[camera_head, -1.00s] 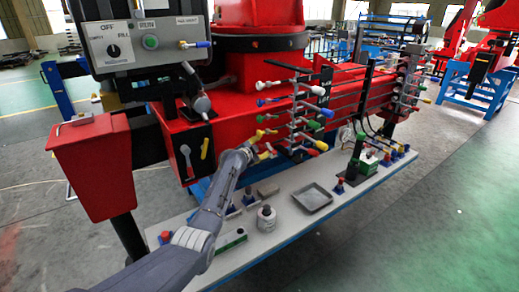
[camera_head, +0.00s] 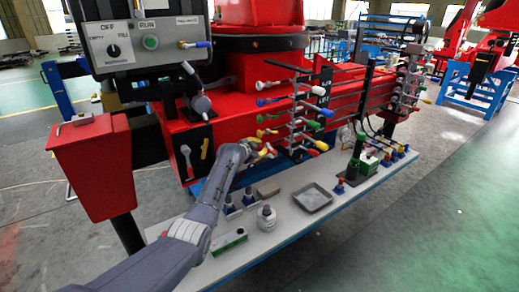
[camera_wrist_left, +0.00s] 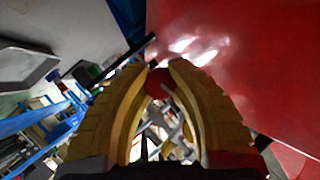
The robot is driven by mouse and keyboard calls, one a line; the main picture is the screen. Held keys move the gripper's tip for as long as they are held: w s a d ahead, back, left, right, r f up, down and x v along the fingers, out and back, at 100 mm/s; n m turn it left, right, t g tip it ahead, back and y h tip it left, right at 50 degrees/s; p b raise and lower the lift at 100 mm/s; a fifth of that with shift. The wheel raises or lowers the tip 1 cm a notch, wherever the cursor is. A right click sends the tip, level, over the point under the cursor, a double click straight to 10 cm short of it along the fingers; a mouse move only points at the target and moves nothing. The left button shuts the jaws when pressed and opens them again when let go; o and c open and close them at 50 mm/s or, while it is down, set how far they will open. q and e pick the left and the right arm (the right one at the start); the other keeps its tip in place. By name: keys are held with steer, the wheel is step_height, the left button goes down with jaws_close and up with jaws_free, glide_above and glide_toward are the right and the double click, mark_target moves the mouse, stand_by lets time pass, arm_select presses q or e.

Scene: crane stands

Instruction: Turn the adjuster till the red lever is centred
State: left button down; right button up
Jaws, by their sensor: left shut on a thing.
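My left gripper (camera_head: 264,152) is at the lower left end of the lever stack (camera_head: 296,120) on the red crane body. In the left wrist view, its two yellow fingers (camera_wrist_left: 161,70) close around a small red knob-like end (camera_wrist_left: 160,84). Pale rods show between the fingers beyond it. In the head view the held part is hidden by the fingers. Which part is the adjuster I cannot tell. My right gripper is not in view.
A grey bench (camera_head: 285,222) below holds a bottle (camera_head: 266,217), a metal tray (camera_head: 312,198) and several small blue-based items. A control box (camera_head: 138,40) hangs at upper left, above a red bin (camera_head: 95,165). The floor at right is clear.

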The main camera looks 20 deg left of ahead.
arm_select(q)
steer(key=shift+n+g+h, duration=0.7)
steer(key=shift+n+g, duration=0.5)
steer(key=shift+n, duration=0.1)
steer(key=c, duration=1)
jaws_free()
steer(key=shift+c, duration=0.2)
steer(key=v, duration=1.2)
steer(key=shift+a, duration=0.15)
steer(key=shift+w, duration=0.1)
